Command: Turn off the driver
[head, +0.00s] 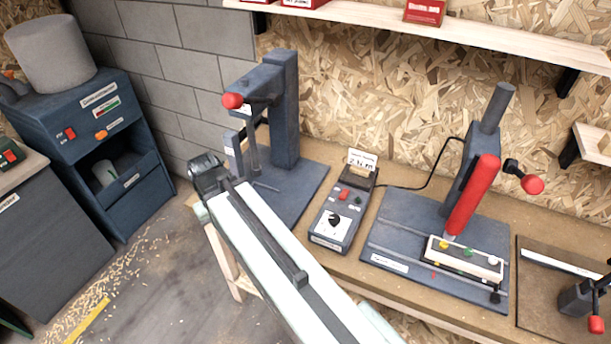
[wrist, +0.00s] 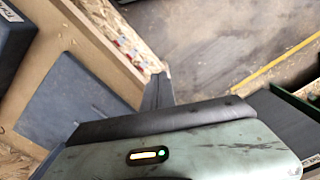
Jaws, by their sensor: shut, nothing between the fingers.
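A red cylindrical driver (head: 472,195) stands tilted in a dark stand at the right of the bench. A dark control box (head: 335,222) sits left of it, with a red switch (head: 344,194), a round black knob (head: 334,220) and a card on its back; a black cable runs from it towards the stand. Whether the switch is on or off is too small to tell. My gripper (wrist: 158,86) shows in the wrist view, shut and empty, over the bench edge and floor. In the head view my arm reaches up left of the box, apart from it; the fingers are not clear there.
A dark press (head: 285,110) with a red knob stands behind my arm. A white block with coloured buttons (head: 465,258) lies under the driver. A lever clamp (head: 577,298) is at the far right. A dark machine (head: 95,125) stands left, and a shelf (head: 480,35) runs above.

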